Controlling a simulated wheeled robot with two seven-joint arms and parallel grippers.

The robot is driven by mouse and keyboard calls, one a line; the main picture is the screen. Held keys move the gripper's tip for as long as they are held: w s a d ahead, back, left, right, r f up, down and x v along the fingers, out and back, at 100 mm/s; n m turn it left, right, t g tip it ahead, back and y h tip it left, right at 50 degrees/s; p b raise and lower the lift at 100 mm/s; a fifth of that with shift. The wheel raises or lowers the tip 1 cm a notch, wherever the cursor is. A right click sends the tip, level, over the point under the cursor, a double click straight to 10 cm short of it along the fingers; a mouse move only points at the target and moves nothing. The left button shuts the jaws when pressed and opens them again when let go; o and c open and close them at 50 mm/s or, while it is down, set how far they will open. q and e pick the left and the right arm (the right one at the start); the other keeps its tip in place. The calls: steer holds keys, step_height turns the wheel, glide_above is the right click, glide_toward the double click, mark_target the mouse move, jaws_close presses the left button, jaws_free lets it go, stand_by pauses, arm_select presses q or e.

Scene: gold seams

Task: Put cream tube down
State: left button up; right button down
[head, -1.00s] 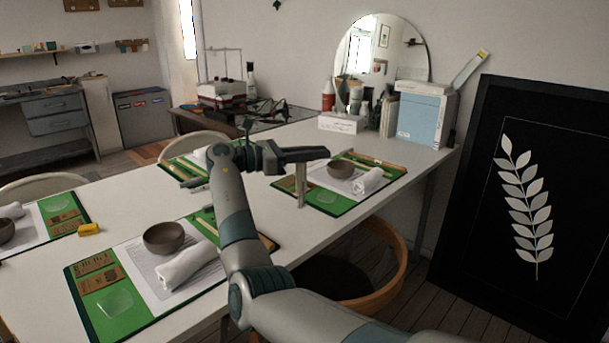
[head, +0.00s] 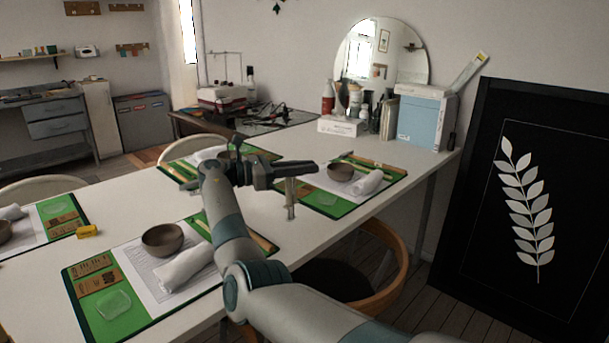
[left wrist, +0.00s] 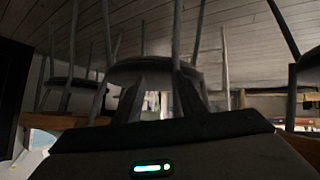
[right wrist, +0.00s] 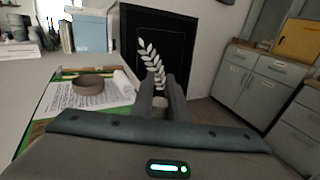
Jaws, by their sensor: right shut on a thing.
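My right gripper (head: 300,170) reaches over the white table (head: 135,200) and is shut on the cream tube (head: 290,198). The tube is a slim, pale beige piece that hangs upright below the jaws in the head view. In the right wrist view its rounded end (right wrist: 160,102) shows between the two fingers. The tube is close to the table's front edge, beside the far right place setting; I cannot tell whether its lower end touches the table. My left gripper (left wrist: 160,95) shows only in the left wrist view, fingers apart and empty, facing chair legs.
Green mats (head: 120,313) hold brown bowls (head: 163,240), rolled white cloths (head: 186,267) and tools. A yellow block (head: 87,231) lies on the left. A wooden chair (head: 392,255) stands at the front edge. Bottles, a mirror (head: 383,50) and a blue box (head: 420,118) are at the back.

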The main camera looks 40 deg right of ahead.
mark_target(295, 178)
arm_select(q)
steer(key=shift+w+d+r, duration=0.2)
steer(key=shift+w+r, duration=0.15)
arm_select(e)
steer(key=shift+f, duration=0.85)
arm_select(q)
steer(key=shift+s+a+f, duration=0.2)
steer(key=shift+s+f, duration=0.05)
arm_select(e)
steer(key=shift+f, duration=0.65)
arm_select(q)
steer(key=shift+s+a+f+g, duration=0.2)
steer(key=shift+s+f+g, duration=0.1)
steer(key=shift+s+f, duration=0.15)
arm_select(e)
steer(key=c, duration=1.7)
jaws_free()
steer(key=shift+s, duration=0.1)
